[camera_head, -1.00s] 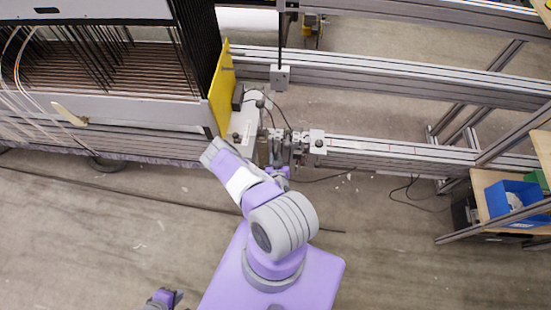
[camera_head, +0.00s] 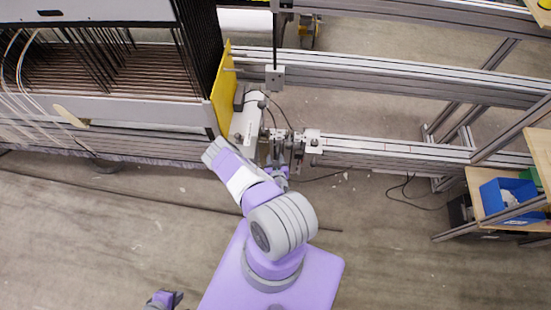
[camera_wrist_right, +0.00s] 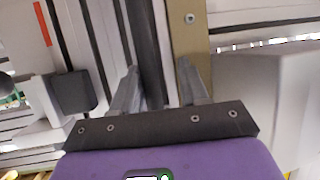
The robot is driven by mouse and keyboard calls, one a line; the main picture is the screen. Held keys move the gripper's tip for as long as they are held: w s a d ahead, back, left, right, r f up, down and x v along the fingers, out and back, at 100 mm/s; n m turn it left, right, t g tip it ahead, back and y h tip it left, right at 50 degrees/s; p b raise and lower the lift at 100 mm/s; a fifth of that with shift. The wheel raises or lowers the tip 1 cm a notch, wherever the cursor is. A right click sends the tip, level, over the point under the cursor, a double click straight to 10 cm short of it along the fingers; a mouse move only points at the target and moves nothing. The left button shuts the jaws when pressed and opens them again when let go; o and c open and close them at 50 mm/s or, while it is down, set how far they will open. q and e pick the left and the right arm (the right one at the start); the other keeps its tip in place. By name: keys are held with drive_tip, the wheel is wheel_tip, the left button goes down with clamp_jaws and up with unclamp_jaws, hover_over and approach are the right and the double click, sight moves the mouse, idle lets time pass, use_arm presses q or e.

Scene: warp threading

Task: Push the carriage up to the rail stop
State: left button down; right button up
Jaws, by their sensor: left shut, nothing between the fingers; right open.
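The carriage (camera_head: 246,118), a pale box with dark fittings, sits at the rail's left part beside the yellow panel. A small metal block (camera_head: 313,142) stands on the lower rail (camera_head: 385,154), just right of the carriage's fittings; I cannot tell if it is the rail stop. My right gripper (camera_head: 279,173) is at the near side of these fittings, partly hidden. In the right wrist view its fingers (camera_wrist_right: 160,88) are open, with a dark upright bar and a tan strip beyond; contact is unclear. My left gripper (camera_head: 172,296) is shut and empty, low over the floor.
The yellow panel (camera_head: 222,88) and the loom's dark rods (camera_head: 95,65) close off the left side. A blue bin (camera_head: 507,202) stands on a shelf at right. The near floor is open.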

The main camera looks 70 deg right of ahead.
drive_tip(key=p+v, duration=0.2)
drive_tip(key=v, duration=0.5)
drive_tip(key=shift+s, duration=0.15)
drive_tip(key=shift+a, duration=0.1)
